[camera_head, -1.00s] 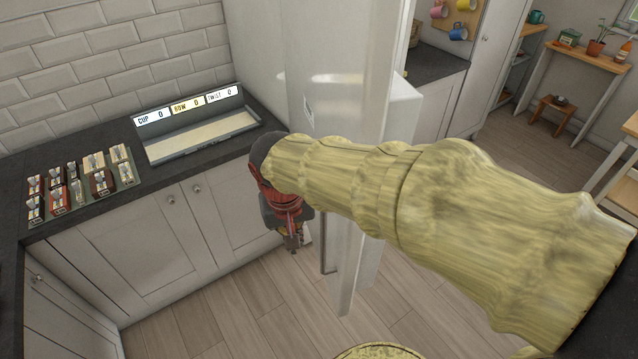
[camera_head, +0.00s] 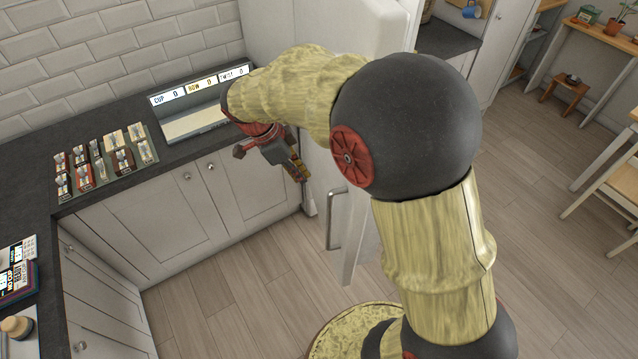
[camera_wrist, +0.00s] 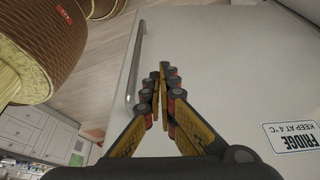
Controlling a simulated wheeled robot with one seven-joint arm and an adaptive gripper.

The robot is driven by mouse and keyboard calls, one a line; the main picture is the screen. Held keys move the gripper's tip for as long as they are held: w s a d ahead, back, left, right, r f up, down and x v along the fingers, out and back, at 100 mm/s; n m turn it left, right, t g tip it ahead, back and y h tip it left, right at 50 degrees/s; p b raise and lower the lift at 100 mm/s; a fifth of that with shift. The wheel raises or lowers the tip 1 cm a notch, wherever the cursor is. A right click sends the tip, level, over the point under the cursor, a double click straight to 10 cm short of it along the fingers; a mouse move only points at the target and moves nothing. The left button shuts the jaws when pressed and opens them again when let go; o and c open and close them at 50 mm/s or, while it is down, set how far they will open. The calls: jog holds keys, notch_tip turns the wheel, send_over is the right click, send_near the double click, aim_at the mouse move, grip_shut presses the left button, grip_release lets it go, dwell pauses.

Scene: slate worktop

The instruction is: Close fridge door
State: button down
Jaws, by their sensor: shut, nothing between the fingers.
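The white fridge door (camera_head: 362,240) stands out from the cabinet line in the head view, with its grey bar handle (camera_head: 331,222) on its lower part. My arm hides much of it, so I cannot tell exactly how far open it is. In the wrist view the door's outer face (camera_wrist: 225,65) fills the right side, with a fridge label (camera_wrist: 292,136) and the handle (camera_wrist: 135,68) left of my fingers. My gripper (camera_wrist: 165,75) is shut and empty, in front of this face. In the head view my gripper (camera_head: 303,178) points down at the door's left; contact is unclear.
Wood floor (camera_head: 240,310) is clear in front. A small stool (camera_head: 568,90) and a chair (camera_head: 610,190) stand at the right.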

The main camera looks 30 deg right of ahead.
jog(key=s+d+f, duration=0.2)
jog(key=d+f, duration=0.5)
jog(key=f, duration=0.2)
jog(key=shift+d, duration=0.15)
jog(key=shift+s, duration=0.1)
